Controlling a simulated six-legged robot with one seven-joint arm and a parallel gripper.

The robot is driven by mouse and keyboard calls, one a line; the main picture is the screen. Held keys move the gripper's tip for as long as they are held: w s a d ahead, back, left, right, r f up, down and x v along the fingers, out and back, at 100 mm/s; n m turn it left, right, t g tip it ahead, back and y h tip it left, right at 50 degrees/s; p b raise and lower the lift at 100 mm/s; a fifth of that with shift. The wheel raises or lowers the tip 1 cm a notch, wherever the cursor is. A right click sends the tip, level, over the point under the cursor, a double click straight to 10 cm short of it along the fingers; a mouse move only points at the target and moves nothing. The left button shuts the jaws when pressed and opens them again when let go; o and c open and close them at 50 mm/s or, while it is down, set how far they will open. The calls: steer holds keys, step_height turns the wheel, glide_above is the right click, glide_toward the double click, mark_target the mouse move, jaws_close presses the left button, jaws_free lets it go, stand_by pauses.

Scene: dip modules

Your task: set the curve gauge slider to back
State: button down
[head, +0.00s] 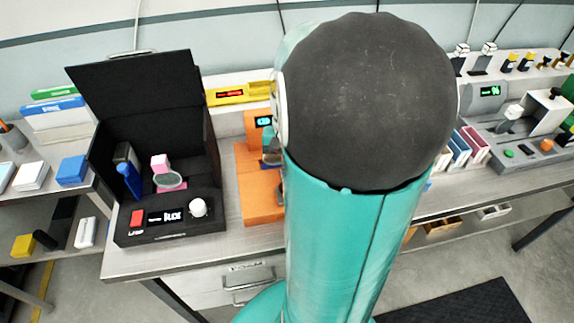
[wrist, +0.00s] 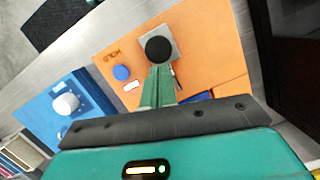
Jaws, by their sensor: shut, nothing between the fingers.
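An orange module (wrist: 205,25) fills the middle of the wrist view. A round black knob (wrist: 158,47) stands on a grey plate (wrist: 177,36) on it. I cannot tell for sure that this is the curve gauge slider; no readable label names it. My gripper (wrist: 160,70) is shut and empty, with its fingertips right by the knob's near side. I cannot tell whether they touch it. In the head view the orange module (head: 258,195) shows only at its left edge, with a small cyan display. My arm hides the rest of it, and the gripper.
A blue button (wrist: 122,73) sits on the orange module, left of the plate. A blue module (wrist: 52,108) with a white knob lies to the left. In the head view, an open black case (head: 135,95) stands left, and a grey module (head: 525,140) far right.

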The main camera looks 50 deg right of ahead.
steer(key=v, duration=1)
stand_by(0.4)
